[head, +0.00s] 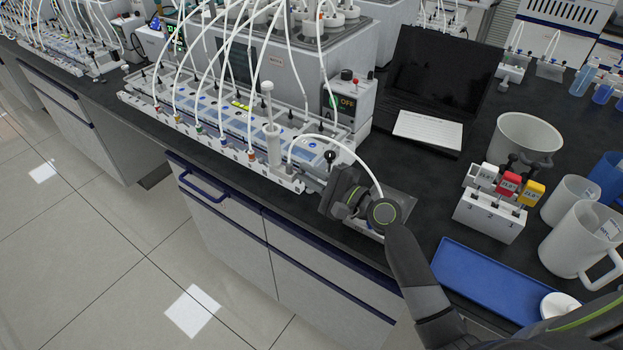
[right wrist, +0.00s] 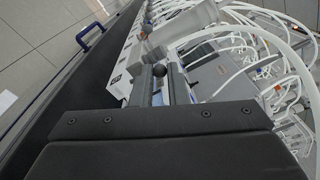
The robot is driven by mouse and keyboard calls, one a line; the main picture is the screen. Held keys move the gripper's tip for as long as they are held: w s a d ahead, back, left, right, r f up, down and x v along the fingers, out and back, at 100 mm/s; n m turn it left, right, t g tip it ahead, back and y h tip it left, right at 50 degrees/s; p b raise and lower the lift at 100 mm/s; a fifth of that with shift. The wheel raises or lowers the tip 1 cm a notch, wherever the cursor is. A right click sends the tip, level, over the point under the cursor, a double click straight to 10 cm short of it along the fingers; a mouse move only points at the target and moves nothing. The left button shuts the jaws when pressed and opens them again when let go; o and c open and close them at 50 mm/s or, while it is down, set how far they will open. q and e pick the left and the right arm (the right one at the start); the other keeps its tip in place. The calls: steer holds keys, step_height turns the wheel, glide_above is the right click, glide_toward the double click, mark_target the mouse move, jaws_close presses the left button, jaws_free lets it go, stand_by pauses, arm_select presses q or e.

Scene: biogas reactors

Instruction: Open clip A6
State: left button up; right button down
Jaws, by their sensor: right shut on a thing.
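Clip A6 seems to be the black ball-headed clip at the right end of the white rack (head: 215,140); its label is too small to read. Its black knob (head: 330,155) stands up just beyond my right gripper (head: 327,183). In the right wrist view the knob (right wrist: 160,70) shows between the two fingers of the right gripper (right wrist: 161,88). The right gripper is shut on this clip; the fingers hide its lower part. A white tube arches over the clip from the rack. My left gripper is not in view.
A syringe (head: 270,125) stands upright just left of the clip. A grey controller box (head: 348,100) and a laptop (head: 435,85) are behind. A stand with coloured clips (head: 490,212), a blue tray (head: 485,280) and white jugs (head: 585,240) are at right.

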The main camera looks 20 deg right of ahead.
steer(key=n+b, duration=0.2)
steer(key=a+n+b, duration=0.1)
steer(key=shift+s+f+n, duration=0.3)
steer(key=shift+s+n, duration=0.1)
steer(key=shift+s+a+n+b, duration=0.2)
steer(key=shift+n+b, duration=0.65)
steer(key=shift+n, duration=0.15)
steer(key=shift+s+a+n+b, duration=0.15)
steer(key=shift+a+n+b, duration=0.05)
steer(key=shift+n+b, duration=0.7)
steer(key=c, duration=1.4)
jaws_free()
steer(key=shift+y, duration=0.3)
steer(key=b+v, duration=0.3)
steer(key=v, duration=1.2)
steer(key=shift+s+d, duration=0.15)
steer(key=shift+s, duration=0.1)
steer(key=shift+v, duration=0.9)
